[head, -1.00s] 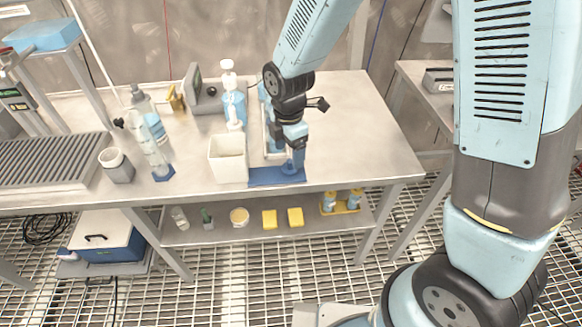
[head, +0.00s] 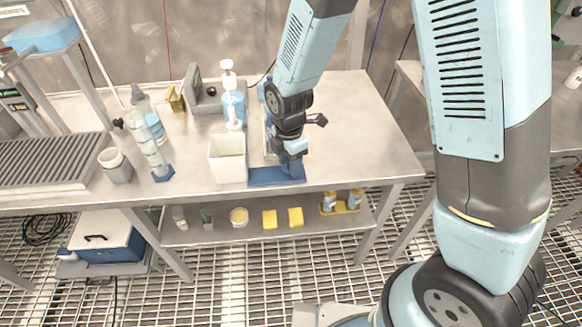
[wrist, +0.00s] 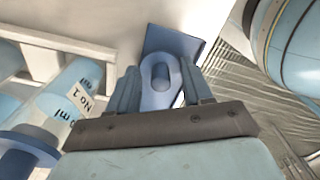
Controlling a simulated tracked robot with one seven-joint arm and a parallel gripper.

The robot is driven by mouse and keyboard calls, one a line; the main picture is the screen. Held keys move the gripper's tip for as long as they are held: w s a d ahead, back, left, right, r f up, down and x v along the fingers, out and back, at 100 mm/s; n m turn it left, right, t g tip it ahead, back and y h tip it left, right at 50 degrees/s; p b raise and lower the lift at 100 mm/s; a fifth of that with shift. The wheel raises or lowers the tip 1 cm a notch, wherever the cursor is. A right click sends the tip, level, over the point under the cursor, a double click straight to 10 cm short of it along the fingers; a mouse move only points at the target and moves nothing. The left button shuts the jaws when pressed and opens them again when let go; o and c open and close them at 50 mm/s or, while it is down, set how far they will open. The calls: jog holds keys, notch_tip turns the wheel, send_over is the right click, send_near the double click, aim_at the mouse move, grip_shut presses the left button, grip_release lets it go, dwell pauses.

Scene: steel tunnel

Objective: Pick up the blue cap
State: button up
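The blue cap (wrist: 161,90) shows in the wrist view as a pale blue piece with a rounded, darker knob. It is between the two fingers of my gripper (wrist: 160,75), over the blue mat (wrist: 178,42). The fingers stand apart, one on each side of the cap, with narrow gaps near the tips. In the head view my gripper (head: 293,168) points down at the blue mat (head: 262,177) near the bench's front edge. There the fingers and wrist largely hide the cap.
A white bin (head: 227,160) stands just left of the mat. A rack with blue-and-white labelled bottles (wrist: 75,88) is close left in the wrist view. A pump bottle (head: 233,105) stands behind the bin. The bench top (head: 365,140) to the right is clear.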

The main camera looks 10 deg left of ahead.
aim_at(288, 163)
jog(key=c, duration=0.5)
jog(key=shift+r, duration=0.1)
jog(key=shift+r, duration=0.2)
jog(key=r, duration=0.3)
jog(key=shift+s+a+r, duration=0.15)
jog(key=shift+s+r, duration=0.05)
jog(key=shift+s, duration=0.1)
jog(key=s+a+r, duration=0.1)
jog(key=s+r, duration=0.2)
jog(key=s, duration=0.1)
jog(key=s+a+r, duration=0.1)
jog(key=s+r, duration=0.2)
jog(key=s, duration=0.1)
jog(key=s+a+r, duration=0.2)
jog(key=s+r, duration=0.1)
jog(key=s, duration=0.1)
jog(key=shift+s, duration=0.4)
